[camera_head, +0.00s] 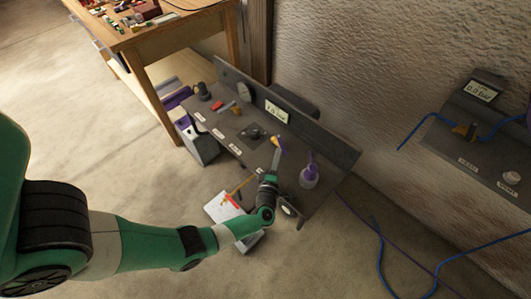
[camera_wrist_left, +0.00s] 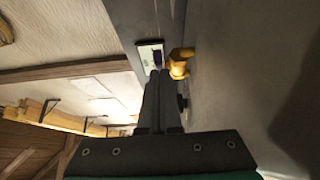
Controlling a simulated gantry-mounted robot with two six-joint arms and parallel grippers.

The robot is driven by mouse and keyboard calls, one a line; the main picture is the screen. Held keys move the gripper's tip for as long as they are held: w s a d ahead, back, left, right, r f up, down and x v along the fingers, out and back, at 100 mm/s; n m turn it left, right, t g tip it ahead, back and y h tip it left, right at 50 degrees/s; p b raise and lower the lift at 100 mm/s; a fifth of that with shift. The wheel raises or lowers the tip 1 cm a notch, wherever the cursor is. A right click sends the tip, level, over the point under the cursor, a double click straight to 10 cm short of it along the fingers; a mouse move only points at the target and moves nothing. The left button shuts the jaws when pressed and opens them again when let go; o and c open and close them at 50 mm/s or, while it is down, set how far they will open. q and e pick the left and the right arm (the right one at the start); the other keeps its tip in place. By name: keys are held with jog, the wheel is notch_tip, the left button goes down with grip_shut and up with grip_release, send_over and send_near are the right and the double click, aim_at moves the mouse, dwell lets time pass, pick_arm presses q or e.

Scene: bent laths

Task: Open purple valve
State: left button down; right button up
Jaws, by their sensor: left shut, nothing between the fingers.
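A small yellow fitting with a purple part, which looks like the purple valve (camera_head: 282,147), sits on the dark bench unit near its upright back panel. In the left wrist view the yellow fitting (camera_wrist_left: 180,63) is just right of the fingertips; its purple handle cannot be made out there. My left gripper (camera_head: 273,158) reaches over the bench unit, close to the valve. Its fingers (camera_wrist_left: 161,76) are shut and empty, pointing past the fitting toward the panel. I cannot tell whether they touch the valve. My right gripper is not in view.
A digital gauge (camera_head: 277,112) is on the back panel. A purple-topped bottle-like object (camera_head: 309,175) stands right of the gripper. A white box (camera_head: 223,207) lies below the arm. Another unit with a gauge (camera_head: 482,90) and blue hoses is at the right. A wooden table (camera_head: 180,35) stands behind.

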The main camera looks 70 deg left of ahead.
pick_arm(q)
jog(key=shift+w+d+b, duration=0.2)
jog(key=shift+w+b, duration=0.2)
jog(key=shift+w, duration=0.5)
jog(key=shift+w+d+b, duration=0.2)
jog(key=shift+w+b, duration=0.15)
jog(key=shift+w, duration=0.55)
jog(key=shift+w+f, duration=0.1)
jog(key=shift+f, duration=0.05)
jog(key=shift+d, duration=0.1)
